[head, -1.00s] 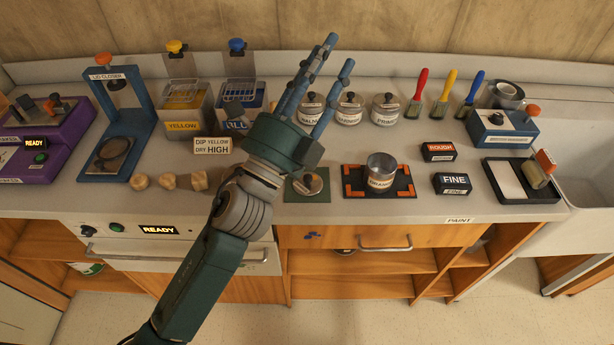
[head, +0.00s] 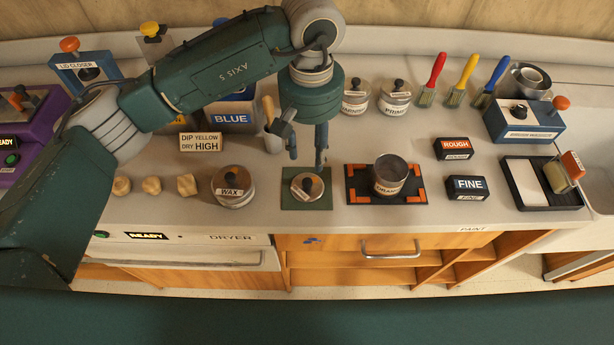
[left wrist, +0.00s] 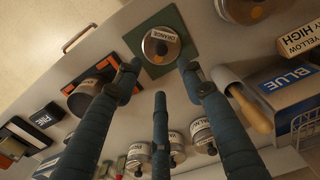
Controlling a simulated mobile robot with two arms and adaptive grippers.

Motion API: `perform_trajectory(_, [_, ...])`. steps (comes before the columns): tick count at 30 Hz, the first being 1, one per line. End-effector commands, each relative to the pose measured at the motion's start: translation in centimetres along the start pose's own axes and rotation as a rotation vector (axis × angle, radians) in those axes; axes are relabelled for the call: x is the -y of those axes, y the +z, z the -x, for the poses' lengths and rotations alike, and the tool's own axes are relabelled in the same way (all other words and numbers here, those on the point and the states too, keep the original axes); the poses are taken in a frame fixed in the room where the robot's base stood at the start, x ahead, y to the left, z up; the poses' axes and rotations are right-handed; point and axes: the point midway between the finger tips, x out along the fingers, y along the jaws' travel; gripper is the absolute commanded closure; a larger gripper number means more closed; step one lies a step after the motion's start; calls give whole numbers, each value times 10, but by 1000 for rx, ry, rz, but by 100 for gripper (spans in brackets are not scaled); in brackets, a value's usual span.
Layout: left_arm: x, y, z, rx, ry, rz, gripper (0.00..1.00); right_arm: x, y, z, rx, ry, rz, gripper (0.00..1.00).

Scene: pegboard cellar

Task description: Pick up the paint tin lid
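The paint tin lid (head: 299,191), a round metal disc with a black knob, lies on a small green mat (head: 286,201) on the counter. In the left wrist view the lid (left wrist: 153,54) carries an ORANGE label. My left gripper (head: 306,160) points down just behind and above the lid. Its fingers (left wrist: 160,80) are spread and empty, with two of them on either side of the lid in the wrist view. They look clear of it. An open metal tin (head: 386,186) stands on a black mat with orange corners (head: 355,196), right of the lid. My right gripper is out of view.
A WAX tin (head: 235,200) stands close left of the lid. A tool with a wooden handle (head: 269,112) is near my gripper, beside the BLUE container (head: 232,119). More labelled tins (head: 394,103) stand behind right. The counter front of the lid is clear.

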Motion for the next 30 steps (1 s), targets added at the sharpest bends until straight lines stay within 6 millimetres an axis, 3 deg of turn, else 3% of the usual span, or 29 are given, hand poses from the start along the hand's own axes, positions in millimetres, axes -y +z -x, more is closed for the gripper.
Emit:
perform_trajectory(7, [2,2,-37,6,-6,0,60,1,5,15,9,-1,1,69])
perform_trajectory(16, [4,3,-61,8,-3,1,60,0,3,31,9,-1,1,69])
perform_trajectory(20, [8,4,-80,9,-4,1,60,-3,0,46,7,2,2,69])
perform_trajectory(24, [6,2,-98,6,-1,0,60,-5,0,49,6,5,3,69])
perform_trajectory(30, [6,1,-104,1,0,-1,60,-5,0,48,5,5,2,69])
